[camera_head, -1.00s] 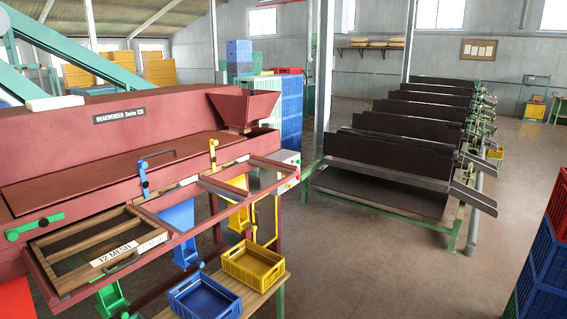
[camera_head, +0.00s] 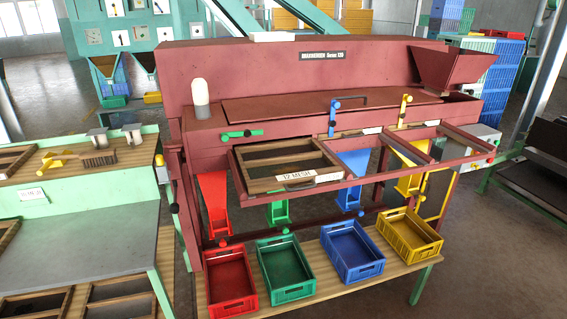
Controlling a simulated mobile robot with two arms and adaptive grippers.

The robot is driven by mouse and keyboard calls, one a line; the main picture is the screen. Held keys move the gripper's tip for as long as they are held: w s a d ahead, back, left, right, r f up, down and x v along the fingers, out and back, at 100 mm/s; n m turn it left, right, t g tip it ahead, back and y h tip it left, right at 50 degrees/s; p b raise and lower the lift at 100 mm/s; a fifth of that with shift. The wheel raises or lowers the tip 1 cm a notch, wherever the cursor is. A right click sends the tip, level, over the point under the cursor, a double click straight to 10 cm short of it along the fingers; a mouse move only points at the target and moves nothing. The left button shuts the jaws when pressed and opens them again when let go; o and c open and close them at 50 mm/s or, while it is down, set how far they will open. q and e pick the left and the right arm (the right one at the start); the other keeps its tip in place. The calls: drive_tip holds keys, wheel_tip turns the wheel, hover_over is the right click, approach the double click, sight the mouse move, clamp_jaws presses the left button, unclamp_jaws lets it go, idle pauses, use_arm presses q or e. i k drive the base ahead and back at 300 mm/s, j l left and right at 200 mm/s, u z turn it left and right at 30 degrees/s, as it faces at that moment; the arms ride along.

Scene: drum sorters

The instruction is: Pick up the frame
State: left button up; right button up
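A wooden frame (camera_head: 264,185) with dark mesh and a white "12 MESH" label lies in the left bay of the red drum sorter's (camera_head: 230,75) rail. Other wooden frames show at the left: one (camera_head: 4,172) on the green bench top, cut by the picture edge, and more on the low shelf, such as the frame (camera_head: 68,300). Which one the task means cannot be told from the picture alone. Neither of my grippers is in view.
Red (camera_head: 232,307), green (camera_head: 290,294), blue (camera_head: 361,273) and yellow crates (camera_head: 416,256) stand on a low wooden bench before the sorter. A brush (camera_head: 100,161) and yellow tool lie on the green bench. Grey floor is open at lower right.

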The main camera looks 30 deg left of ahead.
sight(272, 165)
drive_tip(key=i+u, duration=0.1)
drive_tip(key=u, duration=0.3)
drive_tip(key=l+u, duration=0.1)
drive_tip(key=u, duration=0.3)
drive_tip(key=i+l+u, duration=0.1)
drive_tip(key=u, duration=0.25)
drive_tip(key=l+u, duration=0.15)
drive_tip(key=u, duration=0.25)
drive_tip(key=i, duration=0.05)
